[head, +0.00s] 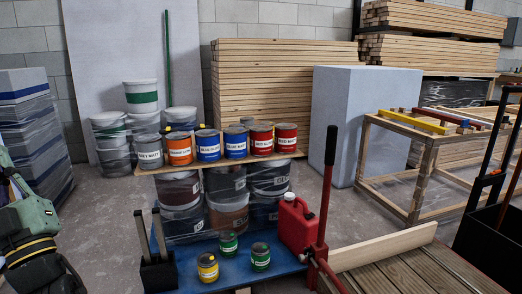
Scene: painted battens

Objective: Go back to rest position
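My gripper is not in view in the head view. Painted battens lie on top of an open wooden frame (416,172) at the right: a yellow batten (412,121) in front and a red batten (462,117) behind it. Small blue pieces show near the right ends of these battens. Nothing in this view shows whether my gripper holds anything.
A blue surface (200,262) in front bears yellow and green cans, a red jerrycan (296,226) and a black box (157,272). Some bare floor shows beside the frame.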

